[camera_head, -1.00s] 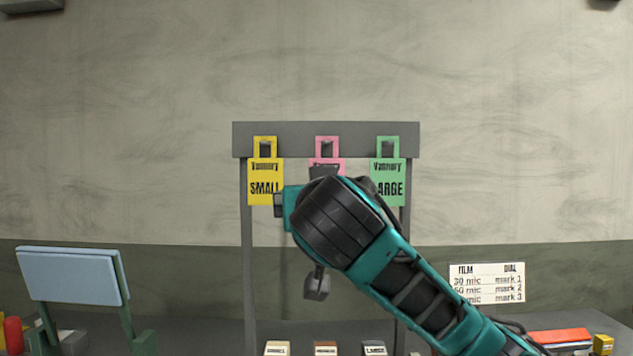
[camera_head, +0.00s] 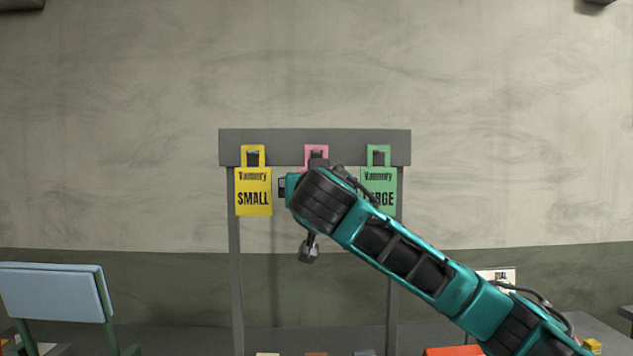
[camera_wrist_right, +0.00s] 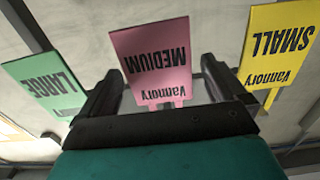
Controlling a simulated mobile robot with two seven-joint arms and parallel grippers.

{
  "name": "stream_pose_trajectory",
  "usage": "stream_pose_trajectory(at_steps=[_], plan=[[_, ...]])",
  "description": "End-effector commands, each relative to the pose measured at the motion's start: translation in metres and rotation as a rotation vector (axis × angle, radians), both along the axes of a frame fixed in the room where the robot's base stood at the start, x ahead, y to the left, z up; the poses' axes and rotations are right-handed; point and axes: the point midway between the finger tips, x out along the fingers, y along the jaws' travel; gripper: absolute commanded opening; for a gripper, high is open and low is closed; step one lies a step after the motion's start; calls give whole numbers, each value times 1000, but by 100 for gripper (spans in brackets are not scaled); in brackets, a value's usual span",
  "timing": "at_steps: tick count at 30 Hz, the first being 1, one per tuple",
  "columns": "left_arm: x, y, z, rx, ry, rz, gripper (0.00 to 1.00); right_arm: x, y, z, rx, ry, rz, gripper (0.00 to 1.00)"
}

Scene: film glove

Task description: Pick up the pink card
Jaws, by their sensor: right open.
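The pink card (camera_head: 316,149) hangs by its loop from the grey rack between a yellow SMALL card (camera_head: 253,196) and a green card (camera_head: 379,180). In the head view my right arm covers most of it. In the right wrist view the pink card (camera_wrist_right: 153,57) reads MEDIUM upside down. My right gripper (camera_wrist_right: 161,68) is open, with one finger at each side of the pink card in that view. I cannot tell how far the card is from the fingers. My left gripper is not in view.
The yellow card (camera_wrist_right: 275,45) and green card (camera_wrist_right: 45,82) hang close on either side in the right wrist view. The grey rack (camera_head: 230,148) stands before a plain wall. A blue panel on a green frame (camera_head: 55,292) stands at left.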

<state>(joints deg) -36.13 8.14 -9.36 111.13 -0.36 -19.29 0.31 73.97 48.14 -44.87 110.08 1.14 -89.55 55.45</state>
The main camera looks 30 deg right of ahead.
Motion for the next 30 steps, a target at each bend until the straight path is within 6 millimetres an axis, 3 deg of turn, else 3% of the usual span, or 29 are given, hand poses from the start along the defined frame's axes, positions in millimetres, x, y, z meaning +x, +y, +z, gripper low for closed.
stream_pose_trajectory(at_steps=[5,13,30], plan=[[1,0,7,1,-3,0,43,17,-11,1,0,0,-2,98],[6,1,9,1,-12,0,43,19,-12,0,1,-1,0,97],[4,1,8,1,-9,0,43,18,-11,0,0,-1,0,44]])
